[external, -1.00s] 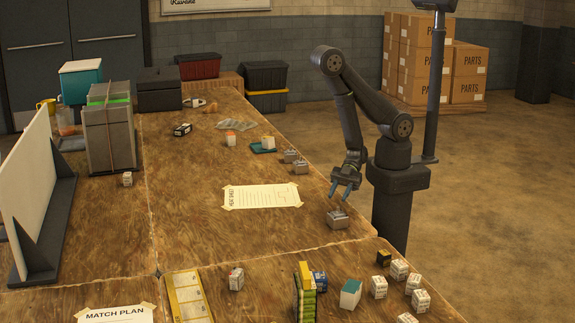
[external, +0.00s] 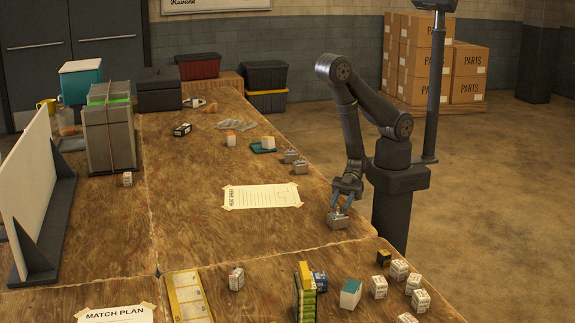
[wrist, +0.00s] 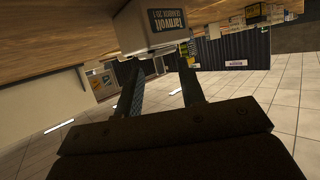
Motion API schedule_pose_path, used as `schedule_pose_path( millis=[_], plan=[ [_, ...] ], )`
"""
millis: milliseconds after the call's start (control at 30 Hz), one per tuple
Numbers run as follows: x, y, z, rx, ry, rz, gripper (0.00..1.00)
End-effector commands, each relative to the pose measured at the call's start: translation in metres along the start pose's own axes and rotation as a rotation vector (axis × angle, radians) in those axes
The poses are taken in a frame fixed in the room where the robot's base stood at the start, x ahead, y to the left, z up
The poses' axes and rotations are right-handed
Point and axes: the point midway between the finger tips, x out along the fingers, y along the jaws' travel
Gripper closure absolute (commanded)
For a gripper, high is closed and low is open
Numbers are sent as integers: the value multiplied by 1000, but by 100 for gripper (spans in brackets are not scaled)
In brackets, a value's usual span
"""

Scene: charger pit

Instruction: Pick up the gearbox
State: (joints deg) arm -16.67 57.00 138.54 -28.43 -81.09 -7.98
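A grey gearbox (external: 337,220) with a small upright part on top sits on the wooden table near its right edge in the external view. In the wrist view, a pale box with a dark gearbox label (wrist: 168,19) is just beyond my fingertips. My gripper (external: 345,203) points down right above the gearbox. Its two fingers also show in the wrist view (wrist: 160,75), apart with a gap between them. I see no grip on the gearbox; whether a fingertip touches it is unclear. Two similar grey boxes (external: 300,167) (external: 290,156) sit farther back along the edge.
Several small boxes (external: 378,287) and a yellow-green stack (external: 305,292) stand in the foreground. A taped paper sheet (external: 262,194) lies left of the gearbox. A dark post (external: 436,90) stands behind my arm. The table around the gearbox is mostly clear.

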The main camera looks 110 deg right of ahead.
Motion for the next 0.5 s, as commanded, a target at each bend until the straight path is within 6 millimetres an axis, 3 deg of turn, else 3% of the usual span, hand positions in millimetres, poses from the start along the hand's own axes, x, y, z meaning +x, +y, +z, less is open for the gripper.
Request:
schedule_pose_path(
  millis=[333,500],
  plan=[
    [8,0,0,1,-1,1,64],
    [8,0,0,1,-1,1,95]
  ],
)
